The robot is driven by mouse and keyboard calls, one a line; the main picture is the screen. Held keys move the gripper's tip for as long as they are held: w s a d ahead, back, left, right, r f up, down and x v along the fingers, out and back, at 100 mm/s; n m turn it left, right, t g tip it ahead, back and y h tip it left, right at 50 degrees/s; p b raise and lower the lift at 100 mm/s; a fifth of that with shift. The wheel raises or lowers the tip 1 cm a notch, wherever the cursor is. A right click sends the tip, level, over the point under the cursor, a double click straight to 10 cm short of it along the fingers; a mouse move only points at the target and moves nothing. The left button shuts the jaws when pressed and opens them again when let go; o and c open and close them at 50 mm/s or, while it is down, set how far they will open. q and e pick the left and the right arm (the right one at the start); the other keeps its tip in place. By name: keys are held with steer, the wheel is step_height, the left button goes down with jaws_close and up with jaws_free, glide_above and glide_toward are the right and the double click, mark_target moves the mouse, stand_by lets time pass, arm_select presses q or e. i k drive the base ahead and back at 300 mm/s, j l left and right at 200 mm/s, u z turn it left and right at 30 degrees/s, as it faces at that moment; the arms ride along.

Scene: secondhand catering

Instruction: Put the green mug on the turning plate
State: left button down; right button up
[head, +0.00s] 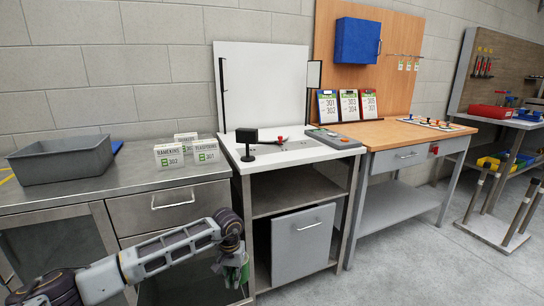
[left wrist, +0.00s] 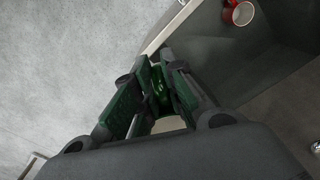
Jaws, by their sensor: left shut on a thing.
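My left gripper (head: 236,272) is low in front of the metal counter, at the lower middle of the head view. In the left wrist view my left gripper (left wrist: 150,98) is shut on the green mug (left wrist: 161,92), of which only a dark green glossy part shows between the fingers. The rest of the mug is hidden by the fingers, and its tilt cannot be told. The white-topped bench (head: 338,152) stands beyond and right of the gripper. A turning plate cannot be clearly made out on it. My right gripper is not in view.
A black device on a stand (head: 246,141) is at the bench's left front. A grey tub (head: 62,163) and white number cards (head: 206,152) stand on the metal counter (head: 130,183). A red mug (left wrist: 240,14) shows in the left wrist view.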

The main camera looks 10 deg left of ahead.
mark_target(273, 137)
steer(key=i+l, duration=0.15)
steer(key=l, duration=0.25)
steer(key=i+l, duration=0.2)
steer(key=l, duration=0.15)
steer(key=i+l, duration=0.15)
steer(key=l, duration=0.25)
steer(key=i+l, duration=0.2)
steer(key=l, duration=0.2)
steer(key=i+l, duration=0.15)
steer(key=l, duration=0.2)
